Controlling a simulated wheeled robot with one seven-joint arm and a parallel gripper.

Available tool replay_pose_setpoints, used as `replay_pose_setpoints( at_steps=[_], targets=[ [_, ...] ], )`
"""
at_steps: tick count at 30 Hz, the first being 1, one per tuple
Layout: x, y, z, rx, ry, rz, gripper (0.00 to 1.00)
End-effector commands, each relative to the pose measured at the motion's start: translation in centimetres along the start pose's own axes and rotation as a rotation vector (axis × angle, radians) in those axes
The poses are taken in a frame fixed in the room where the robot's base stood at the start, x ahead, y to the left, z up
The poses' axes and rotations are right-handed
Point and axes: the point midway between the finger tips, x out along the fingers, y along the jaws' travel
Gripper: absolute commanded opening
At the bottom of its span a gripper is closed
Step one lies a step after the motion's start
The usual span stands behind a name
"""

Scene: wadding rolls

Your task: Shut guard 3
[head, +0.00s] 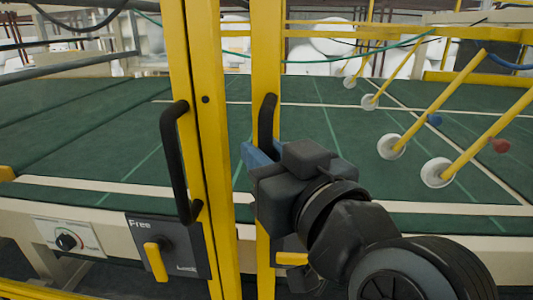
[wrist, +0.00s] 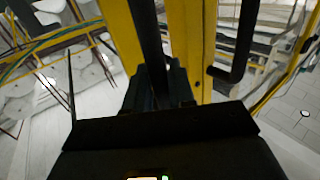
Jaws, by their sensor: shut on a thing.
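My gripper (head: 258,157) is at the right yellow upright (head: 265,60), with its blue fingers shut on a black bar handle (head: 268,112) fixed to it. The handle (wrist: 148,45) also runs up from between my fingers in the wrist view. I take this upright to be the edge of a guard; no number is visible. The left yellow upright (head: 206,130) has its own black handle (head: 177,165). A narrow gap with green bed behind shows between the uprights. My gripper hides the lower end of the held handle.
A Free/Lock panel (head: 190,262) with a yellow lever (head: 156,262) is at lower left. Another yellow lever (head: 291,259) is partly hidden behind my arm. Yellow rods with white discs (head: 437,172) stand over the green bed (head: 90,120).

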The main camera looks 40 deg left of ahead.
Motion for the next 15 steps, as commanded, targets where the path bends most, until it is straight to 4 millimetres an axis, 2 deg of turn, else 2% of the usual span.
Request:
replay_pose_setpoints(
  at_steps=[7, 15],
  targets=[
    [2.3, -3.5, 0.0, 0.000, -0.001, -0.007, 0.00],
    [2.7, -4.1, 0.0, 0.000, 0.001, -0.007, 0.00]
  ],
)
